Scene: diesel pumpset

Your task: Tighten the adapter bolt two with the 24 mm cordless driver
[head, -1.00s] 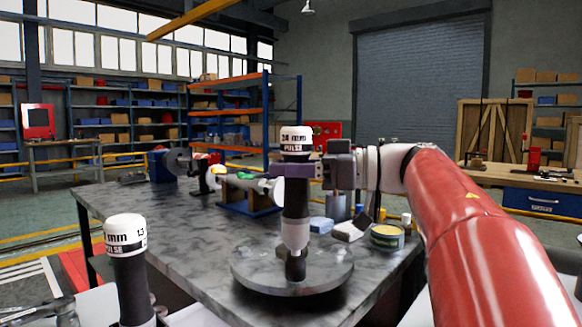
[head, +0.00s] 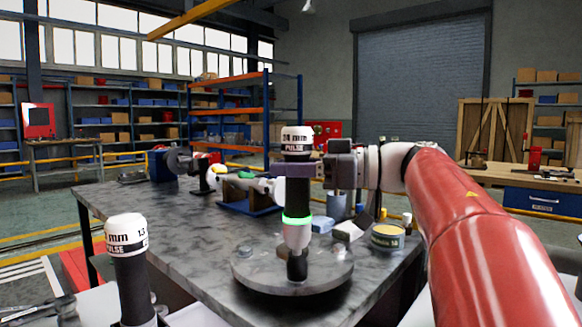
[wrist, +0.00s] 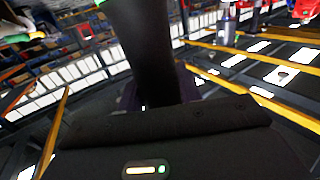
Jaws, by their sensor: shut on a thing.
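My gripper (head: 300,170) is shut on the 24 mm cordless driver (head: 297,192), a black tool with a white cap marked "24 mm PULSE". The driver stands upright, its dark socket pointing down onto the round grey adapter plate (head: 325,276) on the bench. A green ring is lit round the driver's lower body. Any bolt under the socket is hidden by it. A bolt head (head: 246,251) shows at the plate's left rim. In the wrist view the dark driver body (wrist: 148,50) fills the upper middle, with a bit of green at the top.
A second black driver with a white cap (head: 126,236) stands at the front left. The grey bench (head: 160,226) has free room left of the plate. A yellow-topped tin (head: 387,237) and small bottles stand right behind the plate. Machine parts (head: 250,192) stand further back.

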